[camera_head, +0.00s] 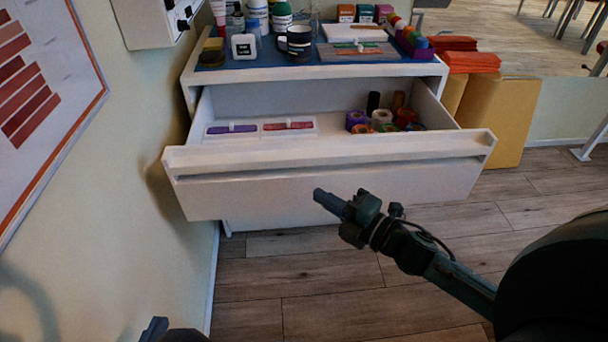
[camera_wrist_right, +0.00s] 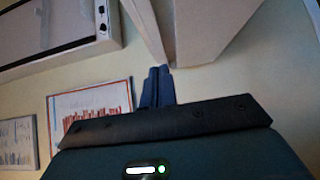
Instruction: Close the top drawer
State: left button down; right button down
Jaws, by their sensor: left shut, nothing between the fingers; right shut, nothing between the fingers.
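The white top drawer (camera_head: 330,185) is pulled well out of the white cabinet (camera_head: 300,75), showing its contents. Its wide front panel faces me, with a ledge along the top. My right gripper (camera_head: 322,198) is shut and empty, its tip overlapping the lower part of the drawer front in the head view; I cannot tell whether it touches. Its closed fingers (camera_wrist_right: 157,86) also show in the right wrist view, pointing toward a pale edge above. My left gripper (camera_head: 155,328) shows only as a dark tip at the bottom left, shut and away from the drawer.
The drawer holds purple and red packs (camera_head: 260,128) and several coloured rolls (camera_head: 383,120). Bottles, a mug (camera_head: 296,43) and boxes stand on the cabinet top. Cardboard boxes (camera_head: 500,115) stand to the right, a wall close on the left. Wooden floor (camera_head: 300,285) lies open in front.

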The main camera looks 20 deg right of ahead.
aim_at(291, 166)
jog(key=w, duration=0.2)
jog(key=w+a, duration=0.1)
jog(key=w, duration=0.4)
jog(key=shift+w+a+b, duration=0.25)
jog(key=shift+b, duration=0.15)
jog(key=shift+w+d, duration=0.1)
jog(key=shift+w, duration=0.25)
